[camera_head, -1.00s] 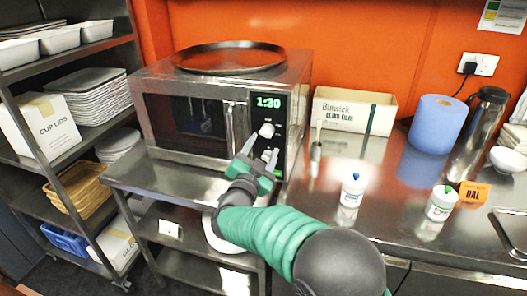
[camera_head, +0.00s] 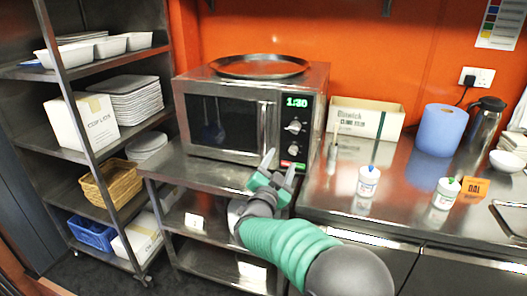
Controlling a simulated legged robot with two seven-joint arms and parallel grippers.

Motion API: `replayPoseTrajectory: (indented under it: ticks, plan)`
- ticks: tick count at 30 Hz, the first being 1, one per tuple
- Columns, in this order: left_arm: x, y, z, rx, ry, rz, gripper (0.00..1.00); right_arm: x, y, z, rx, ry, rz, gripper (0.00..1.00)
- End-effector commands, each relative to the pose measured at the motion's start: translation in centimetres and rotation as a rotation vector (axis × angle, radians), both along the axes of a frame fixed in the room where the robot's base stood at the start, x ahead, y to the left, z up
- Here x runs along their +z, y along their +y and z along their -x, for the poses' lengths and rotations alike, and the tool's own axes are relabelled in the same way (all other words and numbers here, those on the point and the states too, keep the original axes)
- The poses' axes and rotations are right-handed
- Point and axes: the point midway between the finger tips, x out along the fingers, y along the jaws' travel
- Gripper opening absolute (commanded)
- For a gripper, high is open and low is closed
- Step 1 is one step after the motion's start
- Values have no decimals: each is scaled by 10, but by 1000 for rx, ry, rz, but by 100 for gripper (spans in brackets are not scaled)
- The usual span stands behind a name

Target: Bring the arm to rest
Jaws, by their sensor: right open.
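My right arm comes in from the bottom right with its green sleeve. My right gripper (camera_head: 279,170) is open, with its two grey fingers apart and nothing between them. It is in front of and below the microwave's (camera_head: 222,123) control panel, over the front of the steel counter (camera_head: 205,174). It looks apart from the microwave, though the exact gap is hard to judge. The microwave door is shut and its display reads 1:30. My left gripper is not in view.
A round dark tray (camera_head: 259,66) lies on the microwave. A blue-capped bottle (camera_head: 367,182), a green-capped bottle (camera_head: 445,193), a cardboard box (camera_head: 365,119) and a blue paper roll (camera_head: 441,130) stand on the right counter. A shelf rack (camera_head: 62,75) stands at the left.

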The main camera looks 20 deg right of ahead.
Motion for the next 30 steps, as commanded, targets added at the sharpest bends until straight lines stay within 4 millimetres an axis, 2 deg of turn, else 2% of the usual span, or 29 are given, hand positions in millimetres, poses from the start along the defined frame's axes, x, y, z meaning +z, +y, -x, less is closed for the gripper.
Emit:
replayPoseTrajectory:
  ticks: [3, 5, 8, 9, 11, 12, 15, 18, 21, 26, 27, 30]
  plan:
    - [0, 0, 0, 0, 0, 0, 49, -3, 3, 0, 30, 26, 4, 56]
    - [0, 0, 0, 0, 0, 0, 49, -15, 9, 1, 99, 93, 13, 56]
    - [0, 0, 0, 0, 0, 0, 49, -62, 29, 20, 305, 328, 39, 56]
    - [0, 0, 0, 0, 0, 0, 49, -90, 38, 40, 399, 456, 51, 56]
    - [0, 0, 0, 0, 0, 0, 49, -130, 49, 77, 513, 639, 66, 56]
    - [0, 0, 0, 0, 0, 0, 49, -153, 52, 103, 572, 749, 73, 56]
    - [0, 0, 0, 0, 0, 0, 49, -198, 55, 167, 676, 980, 86, 56]
    - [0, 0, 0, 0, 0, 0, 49, -228, 51, 224, 742, 1164, 93, 56]
    - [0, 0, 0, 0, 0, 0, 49, -249, 44, 275, 787, 1320, 100, 56]
    - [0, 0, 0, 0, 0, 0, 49, -270, 30, 352, 832, 1545, 104, 56]
    - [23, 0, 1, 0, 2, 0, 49, -248, 29, 355, 835, 1556, 107, 56]
    - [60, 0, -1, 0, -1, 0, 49, -212, 30, 353, 835, 1552, 106, 56]
